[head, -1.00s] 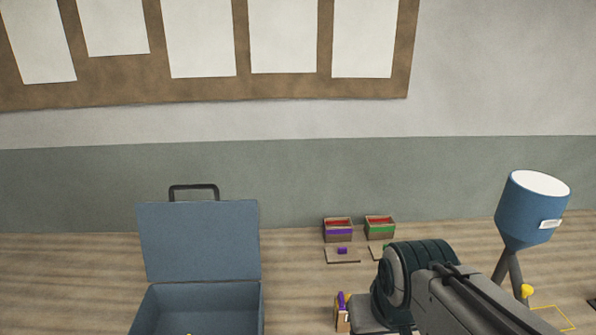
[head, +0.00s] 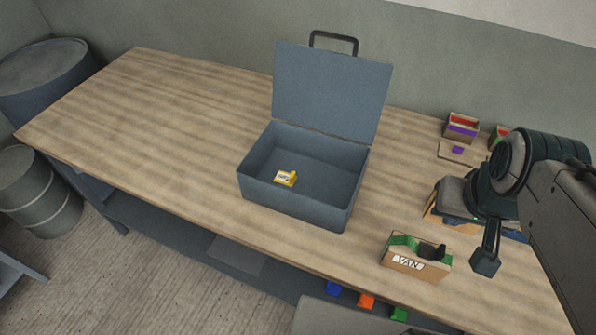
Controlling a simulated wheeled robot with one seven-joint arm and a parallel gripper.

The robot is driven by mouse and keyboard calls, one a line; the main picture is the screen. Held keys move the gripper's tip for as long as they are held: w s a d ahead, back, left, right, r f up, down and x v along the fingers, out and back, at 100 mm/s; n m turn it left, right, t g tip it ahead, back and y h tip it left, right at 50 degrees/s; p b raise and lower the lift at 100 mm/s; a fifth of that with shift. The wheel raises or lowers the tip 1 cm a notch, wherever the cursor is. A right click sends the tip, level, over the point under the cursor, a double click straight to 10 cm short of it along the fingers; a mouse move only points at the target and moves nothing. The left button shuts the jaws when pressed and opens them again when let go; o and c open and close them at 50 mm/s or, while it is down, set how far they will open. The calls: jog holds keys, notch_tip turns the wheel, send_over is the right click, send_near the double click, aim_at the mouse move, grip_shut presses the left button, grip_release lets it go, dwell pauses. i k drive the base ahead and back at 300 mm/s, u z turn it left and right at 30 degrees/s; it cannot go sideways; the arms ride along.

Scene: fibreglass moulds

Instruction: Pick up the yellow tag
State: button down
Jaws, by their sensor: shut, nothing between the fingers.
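A small yellow tag (head: 286,178) with a pale patch on it lies on the floor of an open blue-grey case (head: 295,211). The case stands on the wooden table with its lid (head: 330,90) raised at the back and a black handle on top. My gripper (head: 485,264) is shut and empty, pointing down at the right side of the table. It is well to the right of the case and apart from the tag.
A cardboard box marked VAN (head: 408,268) with green and black things in it stands at the table's front, left of my gripper. Small boxes (head: 462,127) stand at the back right. Grey drums (head: 38,190) are at the left. The table's left part is bare.

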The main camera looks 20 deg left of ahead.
aim_at(282, 178)
jog(key=u, duration=1.15)
jog(key=k, duration=0.5)
jog(key=u, duration=1.4)
jog(key=i, duration=1.65)
jog(key=z, duration=2.75)
